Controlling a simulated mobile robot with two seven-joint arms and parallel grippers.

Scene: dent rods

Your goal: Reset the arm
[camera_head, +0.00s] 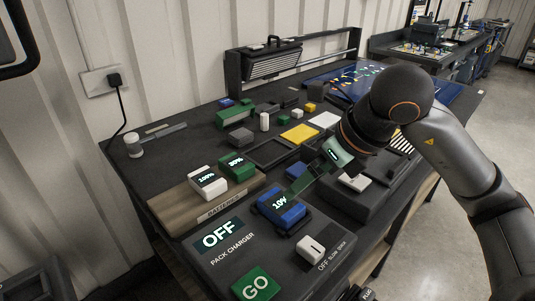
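My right arm comes in from the right, and its gripper (303,182) points down and left, just behind a blue battery pack reading 10% (281,209). The arm's wrist hides part of the gripper, so its fingers are not clear, and I cannot tell whether it touches the pack. The blue pack sits on the dark pack charger (240,262), which shows OFF and a green GO button (256,284). My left gripper is not in view.
A white battery (207,182) reading 100% and a green battery (237,167) reading 80% stand on a wooden battery tray (172,207). Several small blocks, a yellow pad (299,134) and a white pad (325,120) lie farther back. A toolbox-like case (272,62) stands behind.

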